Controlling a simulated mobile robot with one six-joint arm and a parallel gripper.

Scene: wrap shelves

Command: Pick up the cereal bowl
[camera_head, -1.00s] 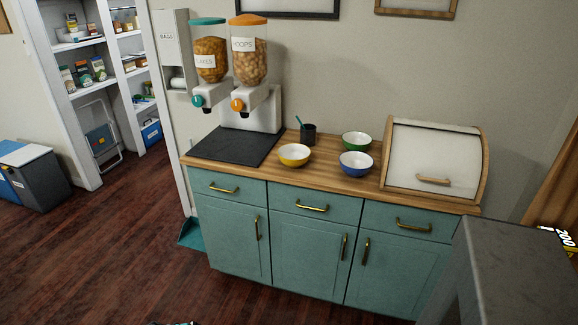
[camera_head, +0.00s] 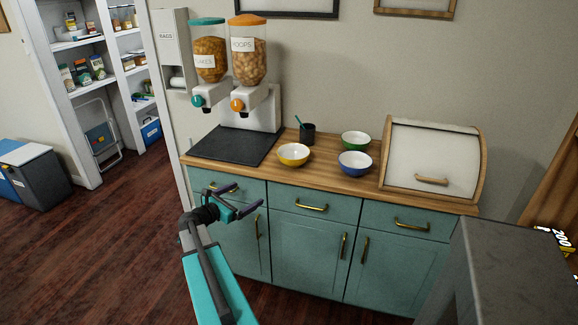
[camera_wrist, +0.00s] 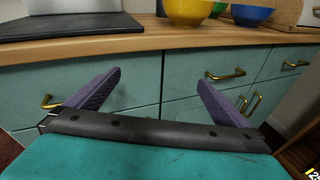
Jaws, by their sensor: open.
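Three bowls stand upright on the wooden counter (camera_head: 330,182). The yellow bowl (camera_head: 294,157) is nearest the dispensers, the blue bowl (camera_head: 355,165) is to its right, and the green bowl (camera_head: 356,142) is behind the blue one. My gripper (camera_head: 250,196) is open and empty, in front of the cabinet drawers and to the lower left of the yellow bowl. In the wrist view, my gripper (camera_wrist: 158,92) has its fingers spread wide. The yellow bowl (camera_wrist: 192,10) and blue bowl (camera_wrist: 250,14) show at the top edge there, beyond the fingers; the green bowl is mostly hidden between them.
A cereal dispenser (camera_head: 250,105) with two hoppers stands at the counter's left behind a black mat (camera_head: 235,146). A dark cup (camera_head: 307,134) stands behind the yellow bowl. A bread box (camera_head: 432,160) fills the right end. Drawer handles (camera_head: 312,208) stick out below the counter edge.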

